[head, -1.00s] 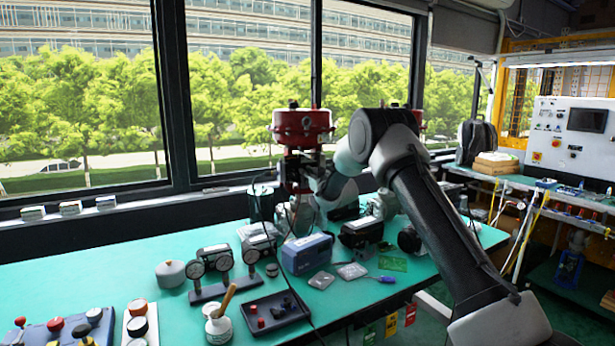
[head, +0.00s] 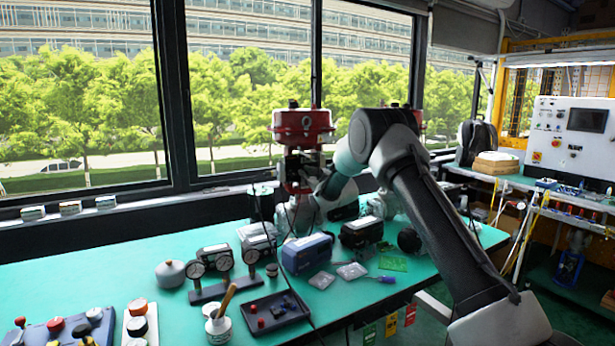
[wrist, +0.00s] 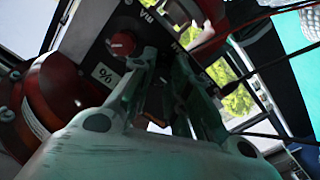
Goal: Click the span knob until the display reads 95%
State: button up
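In the wrist view, a dark panel carries a red knob (wrist: 122,43) and a small white plate marked "%" (wrist: 104,75). Lettering like "MA" is on the panel's upper part. I cannot tell whether this is the span knob, and no display reading is legible. My gripper (wrist: 166,58) reaches toward the panel; its fingertips appear to the right of the red knob and apart from it in the picture. The finger opening is unclear, and nothing is plainly held.
The green bench (head: 110,270) holds a gauge stand (head: 210,290), a black tray (head: 292,318), a brush in a white pot (head: 218,328) and a blue-grey box (head: 307,253). In the wrist view, a red rounded body (wrist: 65,90) is close on the left, and dark cables cross at right.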

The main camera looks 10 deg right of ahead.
jog(key=o, duration=0.4)
jog(key=shift+o, duration=0.2)
